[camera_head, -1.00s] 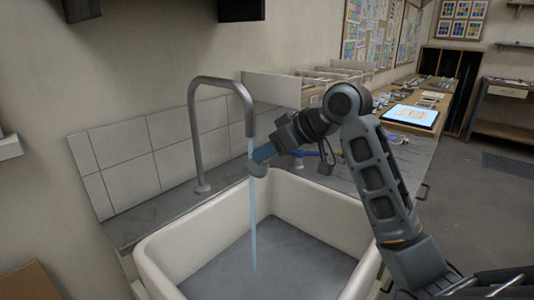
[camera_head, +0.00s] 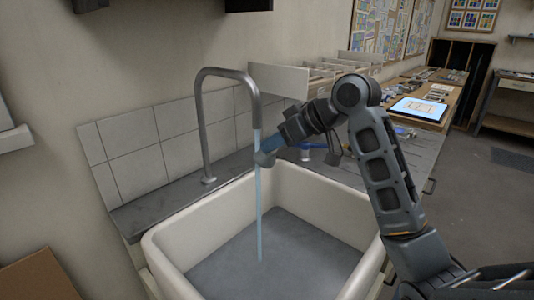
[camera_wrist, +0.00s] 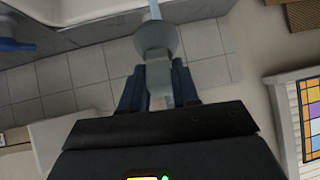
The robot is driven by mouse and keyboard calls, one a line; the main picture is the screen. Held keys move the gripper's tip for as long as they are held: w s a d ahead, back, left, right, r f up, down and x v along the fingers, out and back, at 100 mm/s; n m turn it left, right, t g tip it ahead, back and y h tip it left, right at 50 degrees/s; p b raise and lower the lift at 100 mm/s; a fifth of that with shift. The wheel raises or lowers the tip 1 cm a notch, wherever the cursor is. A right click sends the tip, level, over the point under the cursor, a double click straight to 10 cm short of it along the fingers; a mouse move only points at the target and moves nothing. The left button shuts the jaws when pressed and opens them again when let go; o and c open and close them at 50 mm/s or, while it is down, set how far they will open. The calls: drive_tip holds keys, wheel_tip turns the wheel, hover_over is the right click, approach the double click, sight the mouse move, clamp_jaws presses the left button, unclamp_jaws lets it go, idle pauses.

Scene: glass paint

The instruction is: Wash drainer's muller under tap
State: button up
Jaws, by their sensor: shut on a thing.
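The tap (camera_head: 203,120) is a grey gooseneck pipe at the back left of the sink, and a thin blue water stream (camera_head: 259,215) falls from its spout into the basin. My gripper (camera_head: 273,146) is beside the stream, just below the spout. In the wrist view my gripper (camera_wrist: 158,88) is shut on the muller (camera_wrist: 157,42), a pale grey-green glass piece with a wide round end pointing away from the fingers. The muller (camera_head: 264,158) meets the stream in the head view. Its gripped part is partly hidden between the fingers.
The white sink (camera_head: 300,190) is below my gripper, with an empty grey floor. A blue-handled thing (camera_head: 310,146) is on the counter behind my gripper. A lit panel (camera_head: 419,109) lies on the bench to the right.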

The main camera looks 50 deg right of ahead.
drive_tip(key=shift+s+a, duration=0.1)
drive_tip(key=shift+a, duration=0.2)
drive_tip(key=shift+d, duration=0.1)
drive_tip(key=shift+d, duration=0.45)
drive_tip(key=s+d+p, duration=0.1)
drive_tip(key=s+d, duration=0.1)
drive_tip(key=s, duration=0.5)
drive_tip(key=shift+s, duration=0.2)
idle(0.7)
drive_tip(key=shift+d, duration=0.1)
idle(1.0)
